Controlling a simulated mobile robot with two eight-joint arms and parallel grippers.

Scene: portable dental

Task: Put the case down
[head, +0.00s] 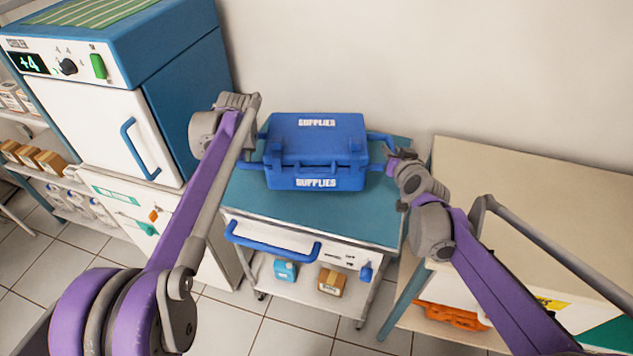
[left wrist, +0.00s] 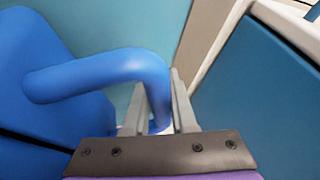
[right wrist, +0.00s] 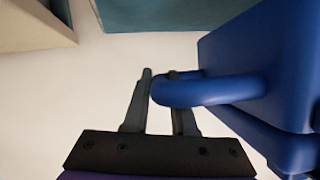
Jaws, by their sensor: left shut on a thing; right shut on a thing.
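The blue supplies case (head: 316,150) is upright and level over the teal top of the cart (head: 365,230) in the head view. I cannot tell whether its base touches the top. My left gripper (left wrist: 160,105) is shut on the case's left side handle (left wrist: 110,70). In the head view my left arm partly covers that side. My right gripper (head: 392,165) is shut on the right side handle (head: 380,137). In the right wrist view my right gripper (right wrist: 160,100) has its fingers around the handle (right wrist: 215,90).
A blue-and-white cooler (head: 100,120) stands close on the left of the cart. A beige-topped table (head: 540,200) stands on the right. The cart has a blue push handle (head: 270,243) in front and a lower shelf with a blue jug (head: 285,270) and a small box (head: 331,282).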

